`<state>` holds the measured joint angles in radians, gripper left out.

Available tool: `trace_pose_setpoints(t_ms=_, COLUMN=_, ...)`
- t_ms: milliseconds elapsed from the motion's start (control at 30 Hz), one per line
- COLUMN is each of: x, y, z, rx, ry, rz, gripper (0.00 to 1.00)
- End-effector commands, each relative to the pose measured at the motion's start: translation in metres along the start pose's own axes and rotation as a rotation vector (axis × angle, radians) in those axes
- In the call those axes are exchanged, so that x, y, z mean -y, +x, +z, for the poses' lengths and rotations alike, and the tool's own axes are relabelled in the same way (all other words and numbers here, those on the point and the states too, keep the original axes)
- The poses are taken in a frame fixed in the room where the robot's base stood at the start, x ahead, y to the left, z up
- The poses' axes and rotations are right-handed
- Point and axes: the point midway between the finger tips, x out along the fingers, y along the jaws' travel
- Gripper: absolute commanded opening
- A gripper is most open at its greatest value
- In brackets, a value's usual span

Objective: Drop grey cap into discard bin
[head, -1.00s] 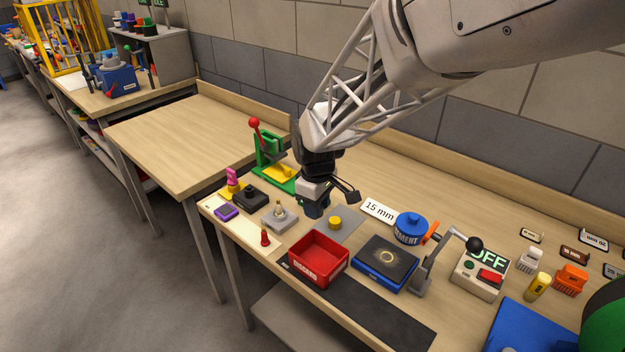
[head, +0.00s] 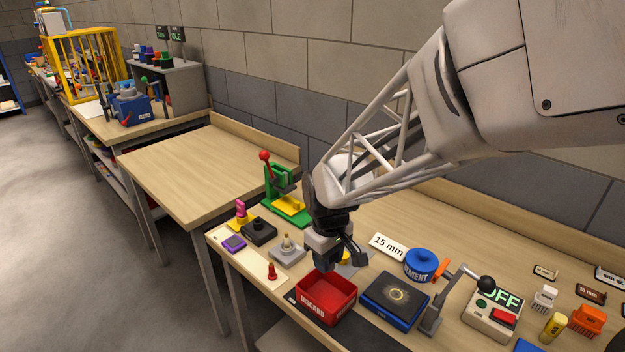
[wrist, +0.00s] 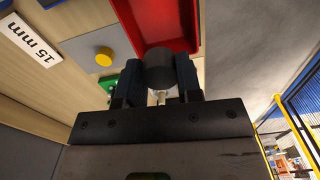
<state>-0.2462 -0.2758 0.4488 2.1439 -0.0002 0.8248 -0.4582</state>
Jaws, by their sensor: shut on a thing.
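The grey cap (wrist: 161,68) is a dark, round piece held between the two dark fingers of my gripper (wrist: 159,80) in the wrist view. My gripper (head: 338,266) also shows in the head view, just above the back of the red discard bin (head: 326,312); the cap cannot be made out there. The bin is an open red box marked DISCARD on its front. Its red wall also shows behind the cap in the wrist view (wrist: 122,16). The cap is still in my grip.
A black pad in a blue tray (head: 394,300) stands right of the bin, with a blue cement pot (head: 421,265) behind it. A grey block with a peg (head: 288,252) and a small red cone (head: 271,272) stand left. A green press (head: 287,204) is behind.

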Motion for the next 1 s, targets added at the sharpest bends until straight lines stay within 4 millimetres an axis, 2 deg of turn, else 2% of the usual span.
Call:
trace_pose_setpoints(t_ms=267, x=0.000, y=0.013, z=0.000, rx=0.001, ry=0.000, rz=-0.001, gripper=0.00)
trace_pose_setpoints(t_ms=800, x=0.000, y=0.055, z=0.000, rx=0.002, ry=-0.001, rz=-0.001, gripper=0.00)
trace_pose_setpoints(t_ms=1000, x=0.000, y=0.063, z=0.000, rx=0.001, ry=-0.001, rz=-0.001, gripper=0.00)
